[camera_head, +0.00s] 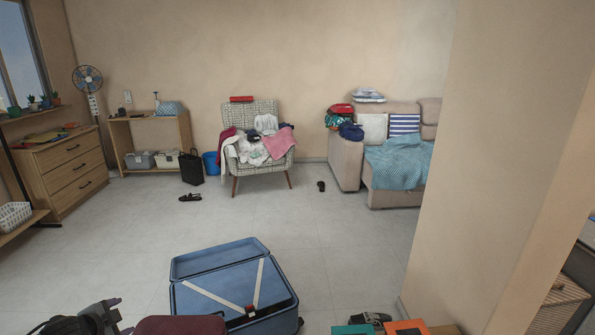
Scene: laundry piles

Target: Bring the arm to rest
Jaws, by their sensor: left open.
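My left gripper (112,311) shows at the bottom left edge of the head view, partly cut off by the frame. It is open, and I see nothing between its fingers. It is left of the open blue suitcase (205,262) on the floor, apart from it. My right gripper is not in view.
A dark red item (180,325) is at the bottom edge, beside my left gripper. Teal and orange boxes (405,327) lie at the bottom right, near a wall corner (480,180). A clothes-covered armchair (250,110) and sofa (345,162) stand behind. The middle floor is clear.

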